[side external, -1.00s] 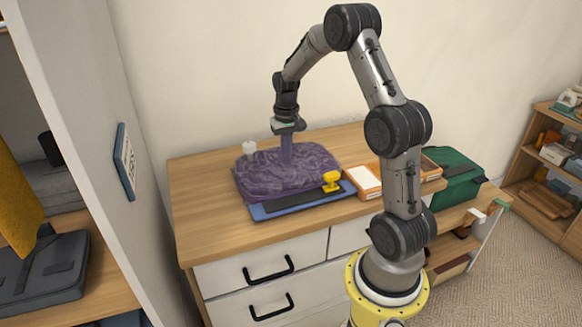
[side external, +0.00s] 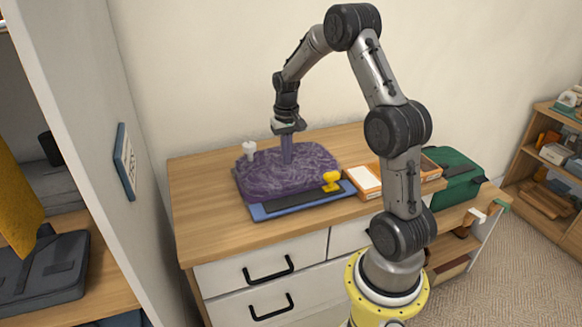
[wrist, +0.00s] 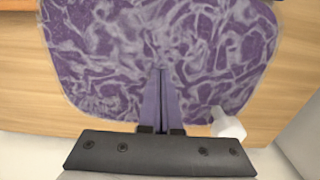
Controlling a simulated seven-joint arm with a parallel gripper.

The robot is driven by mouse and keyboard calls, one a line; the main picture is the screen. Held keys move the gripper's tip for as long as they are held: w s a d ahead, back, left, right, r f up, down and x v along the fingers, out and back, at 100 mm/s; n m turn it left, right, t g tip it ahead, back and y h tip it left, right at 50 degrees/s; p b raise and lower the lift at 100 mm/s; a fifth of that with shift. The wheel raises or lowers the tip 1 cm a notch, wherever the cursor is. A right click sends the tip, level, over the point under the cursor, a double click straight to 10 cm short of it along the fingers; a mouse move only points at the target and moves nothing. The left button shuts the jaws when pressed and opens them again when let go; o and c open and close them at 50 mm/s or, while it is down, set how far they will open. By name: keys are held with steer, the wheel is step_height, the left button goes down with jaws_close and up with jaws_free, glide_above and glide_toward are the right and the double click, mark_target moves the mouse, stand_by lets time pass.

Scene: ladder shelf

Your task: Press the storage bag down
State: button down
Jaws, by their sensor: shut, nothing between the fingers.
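The purple storage bag (side external: 270,181) lies on the wooden dresser top, partly over a dark blue flat board. Its surface has pale crease-like markings and fills much of the wrist view (wrist: 215,60). My gripper (side external: 287,161) points down over the bag's back middle, fingers shut together with nothing between them. The fingertips appear to meet the bag's top; the exact contact is hard to see. The gripper also shows in the wrist view (wrist: 160,72). A white knobbed piece (side external: 249,150) stands at the bag's back left edge. A yellow knobbed piece (side external: 331,181) is at its front right.
The blue board (side external: 262,214) shows along the bag's front. A wooden tray with a white card (side external: 363,181) sits right of the bag. A green case (side external: 457,178) is farther right. The dresser top (side external: 198,196) is clear on the left. A wall stands behind.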

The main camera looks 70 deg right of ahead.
steer(key=shift+s+f, duration=0.1)
steer(key=shift+f, duration=0.1)
stand_by(0.3)
step_height(320, 180, up, 8)
steer(key=shift+r, duration=0.25)
stand_by(0.7)
steer(key=s+a+r+n+t+h, duration=0.1)
steer(key=s+a+r+n+t, duration=0.2)
steer(key=a+r, duration=1.15)
steer(key=s+a+n+t, duration=0.2)
steer(key=s+a+n, duration=0.2)
steer(key=s+a, duration=0.4)
steer(key=s+a+f+n+y, duration=0.1)
steer(key=s+a+f+n, duration=0.1)
steer(key=s+a+f, duration=0.2)
step_height(320, 180, down, 3)
steer(key=s, duration=0.2)
steer(key=shift+s+r+t, duration=0.2)
steer(key=shift+s+t, duration=0.1)
steer(key=shift+s, duration=0.05)
